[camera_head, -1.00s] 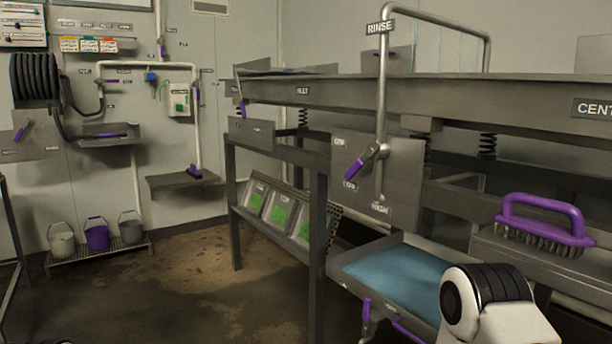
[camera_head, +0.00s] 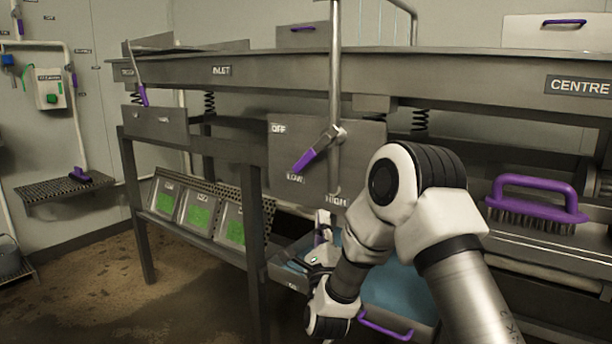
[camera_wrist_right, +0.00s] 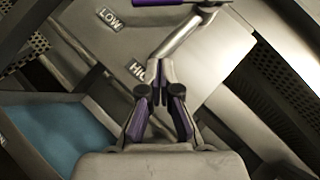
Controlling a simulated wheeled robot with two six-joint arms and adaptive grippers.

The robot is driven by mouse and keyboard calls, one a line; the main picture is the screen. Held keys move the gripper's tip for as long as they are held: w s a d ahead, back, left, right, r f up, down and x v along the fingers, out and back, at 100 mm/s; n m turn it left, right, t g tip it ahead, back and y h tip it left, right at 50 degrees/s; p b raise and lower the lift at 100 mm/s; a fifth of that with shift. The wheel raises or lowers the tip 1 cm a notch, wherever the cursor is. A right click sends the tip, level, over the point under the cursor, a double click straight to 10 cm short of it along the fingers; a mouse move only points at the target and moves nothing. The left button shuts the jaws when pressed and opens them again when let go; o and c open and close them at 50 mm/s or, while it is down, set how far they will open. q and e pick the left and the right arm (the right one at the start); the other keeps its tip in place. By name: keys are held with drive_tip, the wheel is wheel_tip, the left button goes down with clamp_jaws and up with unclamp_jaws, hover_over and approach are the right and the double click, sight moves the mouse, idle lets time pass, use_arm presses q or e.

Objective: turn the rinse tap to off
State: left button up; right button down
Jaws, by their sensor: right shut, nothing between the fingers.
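The rinse tap lever (camera_head: 311,155) has a purple handle that points down-left to the LOW label (camera_head: 295,178) on its grey plate (camera_head: 370,150). The OFF label (camera_head: 278,128) is up-left of the lever and HIGH (camera_head: 337,200) is below. My right gripper (camera_head: 322,226) is below the plate's lower edge, partly hidden by my own arm. In the right wrist view its fingers (camera_wrist_right: 158,78) are shut and empty, close to the lower end of the pipe, and the purple handle (camera_wrist_right: 170,3) is cut off at the top edge. My left gripper is not in view.
A purple-handled brush (camera_head: 535,205) lies on the ledge at right. A blue-bottomed tray (camera_head: 395,285) is below the tap, behind my arm. Several green-screened panels (camera_head: 200,212) stand on a lower shelf at left. A table leg (camera_head: 254,230) stands left of my gripper.

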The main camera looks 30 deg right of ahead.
sight(315, 151)
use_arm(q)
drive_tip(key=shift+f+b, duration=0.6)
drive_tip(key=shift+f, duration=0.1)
use_arm(e)
drive_tip(key=w+a+r+x, duration=0.1)
drive_tip(key=a+x, duration=0.1)
drive_tip(key=x, duration=1)
drive_tip(key=shift+a, duration=0.2)
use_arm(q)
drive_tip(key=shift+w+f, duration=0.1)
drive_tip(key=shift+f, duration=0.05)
use_arm(e)
drive_tip(key=shift+w+r, duration=0.1)
drive_tip(key=shift+w, duration=0.05)
